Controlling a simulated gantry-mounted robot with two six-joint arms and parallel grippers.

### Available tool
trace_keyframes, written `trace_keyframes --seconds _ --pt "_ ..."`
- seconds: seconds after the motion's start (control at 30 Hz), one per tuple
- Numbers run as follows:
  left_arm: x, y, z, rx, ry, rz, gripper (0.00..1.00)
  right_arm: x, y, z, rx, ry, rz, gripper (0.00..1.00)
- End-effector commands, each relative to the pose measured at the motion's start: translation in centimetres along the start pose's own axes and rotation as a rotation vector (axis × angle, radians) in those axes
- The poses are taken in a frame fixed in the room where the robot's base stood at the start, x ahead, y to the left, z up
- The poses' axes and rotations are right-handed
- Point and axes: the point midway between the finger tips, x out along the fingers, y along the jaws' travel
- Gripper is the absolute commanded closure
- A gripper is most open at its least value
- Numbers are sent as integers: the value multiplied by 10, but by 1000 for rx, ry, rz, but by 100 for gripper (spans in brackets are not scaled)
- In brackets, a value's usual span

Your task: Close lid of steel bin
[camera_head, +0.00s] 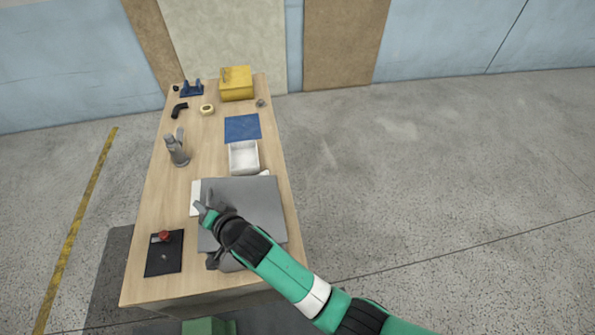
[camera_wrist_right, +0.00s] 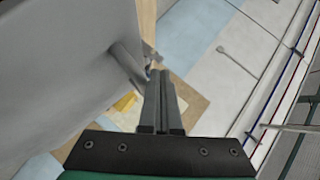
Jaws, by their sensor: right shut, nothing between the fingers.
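The steel bin's grey lid (camera_head: 262,200) shows as a broad flat panel on the near part of the table, partly covered by my right arm. A grey panel (camera_wrist_right: 60,70) with a short rod-like handle (camera_wrist_right: 126,64) fills the left of the right wrist view. I cannot tell how far the lid is tilted, and the bin body is mostly hidden. My right gripper (camera_head: 201,207) is over the panel's left side, shut and empty. In the right wrist view its fingers (camera_wrist_right: 161,75) are together beside the handle; contact is unclear. My left gripper is not in view.
A white tray (camera_head: 232,162), blue mat (camera_head: 242,127) and yellow box (camera_head: 237,84) stand farther back on the wooden table (camera_head: 205,133). A grey upright tool (camera_head: 177,150) stands at left. A black pad (camera_head: 158,262) with a red item (camera_head: 164,236) lies near left.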

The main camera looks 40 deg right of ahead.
Motion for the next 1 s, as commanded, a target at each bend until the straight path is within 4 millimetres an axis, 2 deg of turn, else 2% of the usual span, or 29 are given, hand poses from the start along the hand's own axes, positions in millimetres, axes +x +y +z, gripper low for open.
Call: trace_keyframes --seconds 0.03,0.3,1.0 --pt "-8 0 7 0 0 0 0 4 8 4 0 0 0 100" --pt "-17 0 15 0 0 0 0 10 18 10 0 0 -1 100" --pt "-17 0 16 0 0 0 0 10 19 10 0 0 -1 100"
